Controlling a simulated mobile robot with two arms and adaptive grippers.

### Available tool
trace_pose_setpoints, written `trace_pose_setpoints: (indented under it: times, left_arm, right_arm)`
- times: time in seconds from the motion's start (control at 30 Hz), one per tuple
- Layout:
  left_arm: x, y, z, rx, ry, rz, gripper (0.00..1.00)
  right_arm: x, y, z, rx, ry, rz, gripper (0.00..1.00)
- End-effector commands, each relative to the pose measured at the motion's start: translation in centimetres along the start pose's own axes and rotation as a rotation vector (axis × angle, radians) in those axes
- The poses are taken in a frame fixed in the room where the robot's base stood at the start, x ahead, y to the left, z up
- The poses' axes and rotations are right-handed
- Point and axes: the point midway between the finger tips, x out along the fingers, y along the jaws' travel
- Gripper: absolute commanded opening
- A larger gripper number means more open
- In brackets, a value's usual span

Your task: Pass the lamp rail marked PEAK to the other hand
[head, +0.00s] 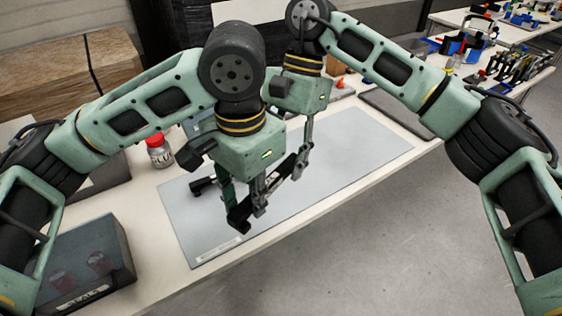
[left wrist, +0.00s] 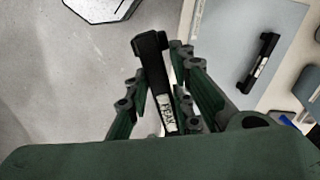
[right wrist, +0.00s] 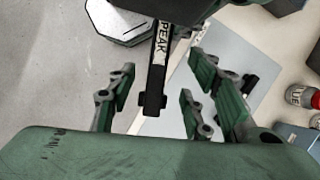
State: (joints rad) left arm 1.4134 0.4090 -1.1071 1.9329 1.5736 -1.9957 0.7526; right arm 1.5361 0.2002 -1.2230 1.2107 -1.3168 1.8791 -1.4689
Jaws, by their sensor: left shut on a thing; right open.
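The lamp rail marked PEAK (left wrist: 158,85) is a black bar with a white label. My left gripper (head: 258,198) is shut on it and holds it above the grey mat (head: 335,165). In the right wrist view, the rail (right wrist: 155,80) hangs down from the top edge, and its free end lies between the spread fingers of my right gripper (right wrist: 155,97).
A red-and-white bottle (head: 158,151) stands behind the mat's left corner. A dark see-through box (head: 88,268) labelled SEALS is at the front left. A dark tray (head: 400,112) lies to the right of the mat. The mat's right part is clear.

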Motion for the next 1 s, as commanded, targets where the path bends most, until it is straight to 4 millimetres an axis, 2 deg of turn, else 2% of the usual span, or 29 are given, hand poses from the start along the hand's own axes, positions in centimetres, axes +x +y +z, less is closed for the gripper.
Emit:
trace_pose_setpoints:
  times: [0.2,0.47,1.0]
  left_arm:
    - [-0.03,-0.01,-0.01,0.0,0.001,0.0,0.0]
    - [-0.02,-0.02,-0.01,0.0,0.001,0.0,0.0]
    - [-0.02,-0.02,0.0,-0.001,0.0,0.0,0.0]
  right_arm:
    - [1.28,0.03,0.02,-0.001,-0.001,0.0,0.46]
    - [1.35,0.02,0.01,0.0,-0.001,0.0,0.46]
    - [1.33,0.02,0.02,0.0,-0.001,0.0,0.0]
